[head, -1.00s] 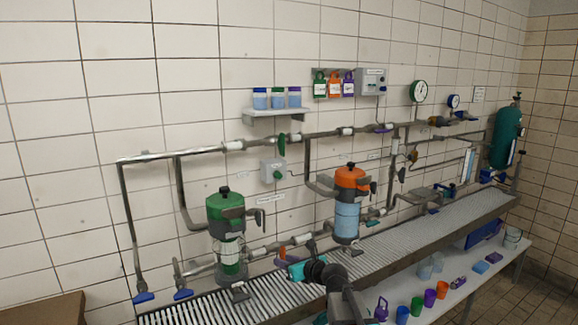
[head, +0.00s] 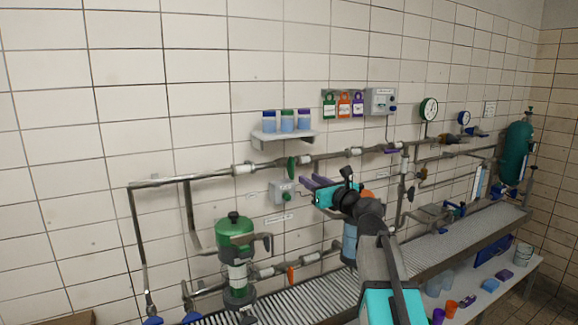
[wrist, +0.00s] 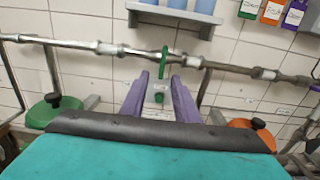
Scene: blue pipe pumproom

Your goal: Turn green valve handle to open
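The green valve handle (head: 291,168) is a thin lever standing upright across the upper grey pipe (head: 215,173). It also shows in the wrist view (wrist: 164,60), just past and between the fingertips. My gripper (head: 303,182) is raised in front of the wall, to the right of and slightly below the handle in the head view. In the wrist view its two purple fingers (wrist: 160,76) are spread apart with nothing held between them. I see no contact with the handle; the exact distance is hard to tell.
A grey box with a green button (wrist: 160,97) sits on the wall below the handle. A shelf with jars (head: 284,135) is above the pipe. The green-topped filter (head: 234,232) is lower left; the orange-topped one (wrist: 246,124) is lower right.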

